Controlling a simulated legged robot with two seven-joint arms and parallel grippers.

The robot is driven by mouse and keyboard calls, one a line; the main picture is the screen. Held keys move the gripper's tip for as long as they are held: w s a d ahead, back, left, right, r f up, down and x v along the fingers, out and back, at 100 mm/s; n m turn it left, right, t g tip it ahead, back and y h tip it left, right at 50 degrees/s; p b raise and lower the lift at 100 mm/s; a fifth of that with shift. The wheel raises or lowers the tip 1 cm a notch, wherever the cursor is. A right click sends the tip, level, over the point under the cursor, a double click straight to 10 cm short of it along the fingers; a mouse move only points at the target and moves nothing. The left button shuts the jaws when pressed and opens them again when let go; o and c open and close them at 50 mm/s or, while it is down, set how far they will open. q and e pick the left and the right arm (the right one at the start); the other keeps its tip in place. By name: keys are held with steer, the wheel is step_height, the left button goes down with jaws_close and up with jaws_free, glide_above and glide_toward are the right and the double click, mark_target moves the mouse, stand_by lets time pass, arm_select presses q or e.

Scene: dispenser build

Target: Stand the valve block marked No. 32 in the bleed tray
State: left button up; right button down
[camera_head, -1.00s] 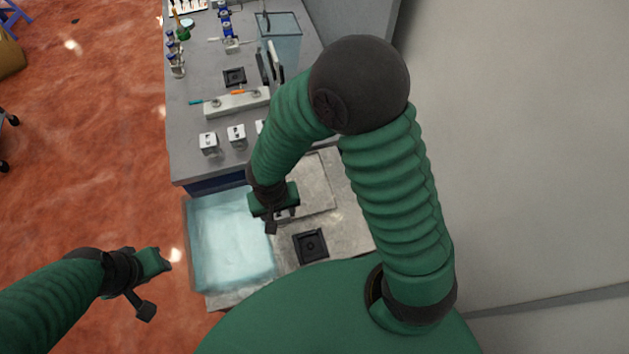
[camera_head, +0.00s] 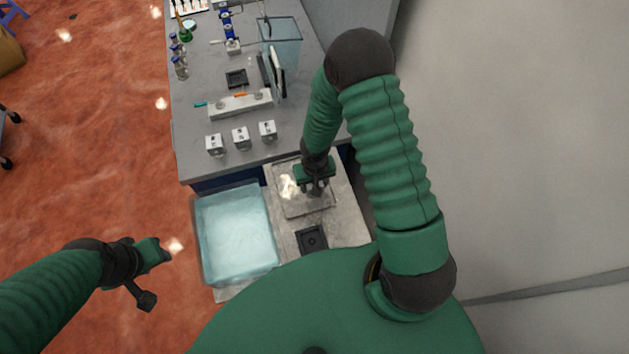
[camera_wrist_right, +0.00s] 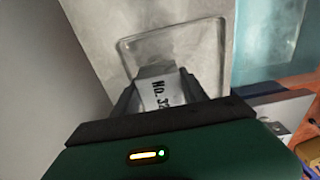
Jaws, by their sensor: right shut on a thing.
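The valve block marked No. 32 (camera_wrist_right: 160,95) is a pale block with black lettering. It is between the fingers of my right gripper (camera_wrist_right: 157,88), which is shut on it. A shallow rectangular metal tray with rounded corners (camera_wrist_right: 190,45), which looks like the bleed tray, lies beneath the block. In the head view my right gripper (camera_head: 315,187) is over the right part of this tray (camera_head: 303,209). Whether the block touches the tray floor cannot be told. My left gripper (camera_head: 158,252) is over the floor at left, holding nothing visible.
A clear bin with pale blue contents (camera_head: 237,232) stands left of the tray. A black square fixture (camera_head: 311,239) is in front of it. Several small white blocks (camera_head: 240,138) stand in a row on the grey bench behind, near a bar fixture (camera_head: 240,104) and a glass tank (camera_head: 280,38).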

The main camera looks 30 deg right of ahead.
steer(key=shift+w+a, duration=0.1)
steer(key=shift+a, duration=0.1)
steer(key=shift+d+f, duration=0.25)
steer(key=shift+f, duration=0.05)
steer(key=c, duration=0.9)
jaws_free()
steer(key=shift+d+r, duration=0.1)
steer(key=shift+d, duration=0.1)
steer(key=o, duration=0.3)
steer(key=shift+d, duration=0.25)
steer(key=shift+a, duration=0.15)
